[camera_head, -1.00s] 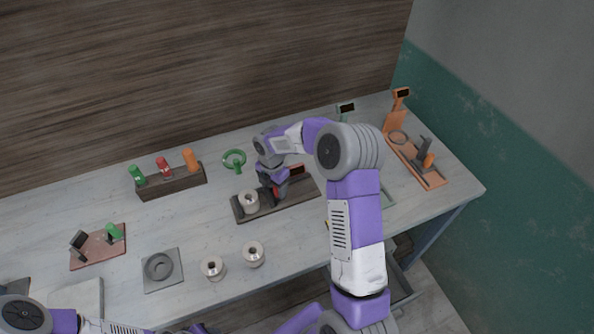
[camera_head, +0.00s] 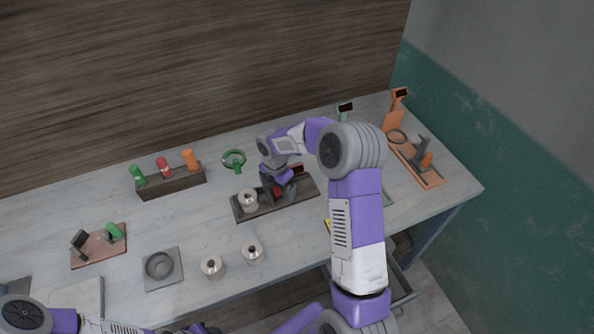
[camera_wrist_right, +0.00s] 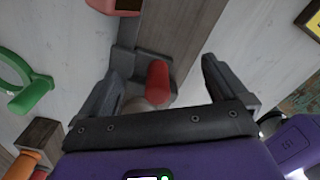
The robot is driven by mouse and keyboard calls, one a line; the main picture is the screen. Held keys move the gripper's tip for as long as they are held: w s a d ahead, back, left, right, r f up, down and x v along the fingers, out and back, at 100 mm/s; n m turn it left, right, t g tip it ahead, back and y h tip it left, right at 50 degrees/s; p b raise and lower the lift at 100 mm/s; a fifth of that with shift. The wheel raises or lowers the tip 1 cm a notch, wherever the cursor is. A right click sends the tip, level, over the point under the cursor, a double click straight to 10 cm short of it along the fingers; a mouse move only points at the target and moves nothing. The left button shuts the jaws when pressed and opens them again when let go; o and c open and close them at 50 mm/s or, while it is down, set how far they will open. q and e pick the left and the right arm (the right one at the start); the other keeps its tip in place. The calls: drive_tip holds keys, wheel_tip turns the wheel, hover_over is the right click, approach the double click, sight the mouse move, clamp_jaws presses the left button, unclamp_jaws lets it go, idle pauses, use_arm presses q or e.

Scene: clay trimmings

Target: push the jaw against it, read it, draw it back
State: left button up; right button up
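The measuring gauge (camera_head: 304,190) is a long dark base on the table, with a small reddish display box (camera_head: 296,170) behind it. A pale spool-like piece (camera_head: 248,200) stands at its left end. The sliding jaw shows in the right wrist view as a grey block with a red handle (camera_wrist_right: 158,82). My right gripper (camera_head: 278,194) is over the gauge, just right of the pale piece. In the right wrist view my right gripper (camera_wrist_right: 163,88) is open, fingers on either side of the red handle with gaps. Jaw contact with the piece is hidden. My left gripper is out of view.
A rack (camera_head: 172,182) with green, red and orange handles stands behind left. A green ring (camera_head: 234,160) is behind the gauge. Two pale pieces (camera_head: 212,266) (camera_head: 252,251) stand in front, beside a grey dish (camera_head: 160,266). An orange gauge (camera_head: 418,165) is at right.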

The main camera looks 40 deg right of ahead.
drive_tip(key=shift+o, duration=0.3)
drive_tip(key=shift+s+a+f, duration=0.1)
drive_tip(key=shift+f, duration=0.05)
drive_tip(key=shift+r+p, duration=0.3)
drive_tip(key=shift+r, duration=0.15)
drive_tip(key=r+p, duration=0.2)
drive_tip(key=r, duration=0.1)
drive_tip(key=r+p, duration=0.3)
drive_tip(key=shift+w+r, duration=0.2)
drive_tip(key=shift+r, duration=0.15)
drive_tip(key=shift+f, duration=0.1)
